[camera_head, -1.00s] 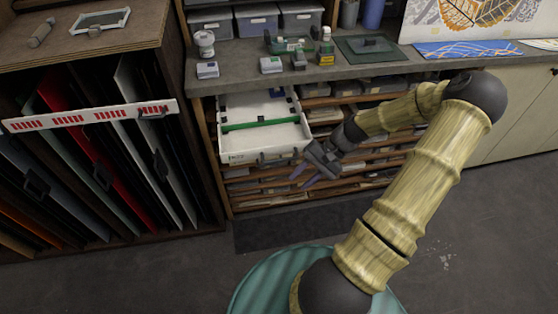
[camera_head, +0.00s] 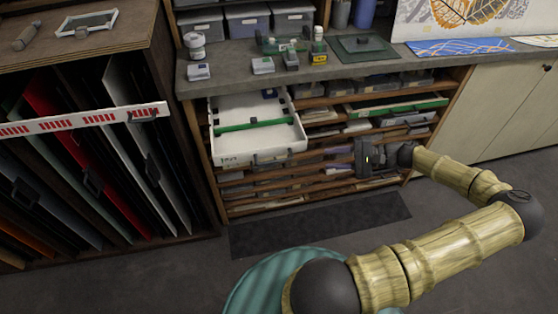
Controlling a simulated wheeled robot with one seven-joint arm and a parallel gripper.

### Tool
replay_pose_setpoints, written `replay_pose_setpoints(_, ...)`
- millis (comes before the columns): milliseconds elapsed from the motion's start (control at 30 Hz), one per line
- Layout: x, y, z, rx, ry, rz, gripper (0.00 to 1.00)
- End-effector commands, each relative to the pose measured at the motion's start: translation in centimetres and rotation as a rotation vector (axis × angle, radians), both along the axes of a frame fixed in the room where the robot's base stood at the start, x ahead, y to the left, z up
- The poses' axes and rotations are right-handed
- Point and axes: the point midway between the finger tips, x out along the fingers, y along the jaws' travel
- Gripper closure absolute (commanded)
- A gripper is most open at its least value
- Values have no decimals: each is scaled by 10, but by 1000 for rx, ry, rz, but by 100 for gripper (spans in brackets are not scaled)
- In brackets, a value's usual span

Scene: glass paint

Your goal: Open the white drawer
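The white drawer (camera_head: 232,161) is pulled out of the shelf unit under the counter, with its inside showing. A green bar (camera_head: 255,124) runs across inside it. A dark handle (camera_head: 270,157) is on its front. My gripper (camera_head: 352,160) is to the right of the drawer, apart from its front and handle, before the lower shelves. Its fingers are hard to make out against the dark shelves, so I cannot tell how far apart they are. No object shows clearly in it.
The grey counter (camera_head: 225,88) above carries small jars, boxes and a green cutting mat (camera_head: 362,47). A rack of upright panels (camera_head: 75,150) stands at left. Shelves with flat stacks (camera_head: 395,122) lie right of the drawer. A dark floor mat (camera_head: 320,222) lies in front.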

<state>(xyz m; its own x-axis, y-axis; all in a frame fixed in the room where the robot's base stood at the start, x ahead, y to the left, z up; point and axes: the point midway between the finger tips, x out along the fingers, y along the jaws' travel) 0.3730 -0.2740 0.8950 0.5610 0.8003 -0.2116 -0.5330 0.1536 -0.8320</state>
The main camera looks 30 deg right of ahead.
Motion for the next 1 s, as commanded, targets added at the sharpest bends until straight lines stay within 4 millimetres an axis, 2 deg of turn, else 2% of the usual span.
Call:
replay_pose_setpoints(267,15,23,-5,3,0,5,67)
replay_pose_setpoints(1000,87,125,-32,2,1,4,67)
